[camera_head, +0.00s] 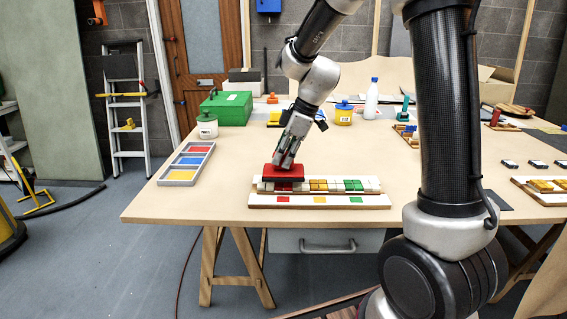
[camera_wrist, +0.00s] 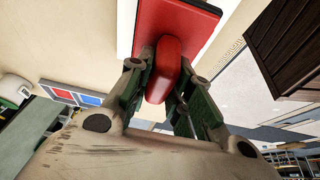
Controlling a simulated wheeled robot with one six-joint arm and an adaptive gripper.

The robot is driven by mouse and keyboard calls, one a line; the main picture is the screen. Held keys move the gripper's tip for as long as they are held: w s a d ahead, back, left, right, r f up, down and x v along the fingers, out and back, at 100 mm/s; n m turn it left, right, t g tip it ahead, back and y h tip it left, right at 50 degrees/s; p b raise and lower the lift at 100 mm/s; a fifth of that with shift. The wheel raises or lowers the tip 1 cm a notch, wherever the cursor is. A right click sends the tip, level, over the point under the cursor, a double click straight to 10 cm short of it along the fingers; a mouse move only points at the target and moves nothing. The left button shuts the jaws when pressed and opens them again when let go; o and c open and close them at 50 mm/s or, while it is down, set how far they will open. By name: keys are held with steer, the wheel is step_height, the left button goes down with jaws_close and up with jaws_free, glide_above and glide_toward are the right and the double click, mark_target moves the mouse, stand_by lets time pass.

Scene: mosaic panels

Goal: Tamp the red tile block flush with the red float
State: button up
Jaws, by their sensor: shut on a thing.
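The red float (camera_head: 283,172) is a flat red plate with a rounded red handle, and my gripper (camera_head: 288,160) is shut on that handle. In the wrist view the handle (camera_wrist: 165,70) sits between my two fingers (camera_wrist: 163,90), with the float's plate (camera_wrist: 185,20) beyond it. The float is over the left end of the mosaic panel (camera_head: 372,184), above the red tile block (camera_head: 283,186), of which only a part shows below the float. Whether the float touches the tiles I cannot tell. Yellow tiles (camera_head: 318,185) and green tiles (camera_head: 353,185) stand to the right on the panel.
A white strip with red, yellow and green squares (camera_head: 375,201) lies in front of the panel. A sorting tray (camera_head: 172,177) is at the left. Another panel (camera_head: 549,194) is at the right.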

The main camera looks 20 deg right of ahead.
steer(key=shift+r, duration=2.05)
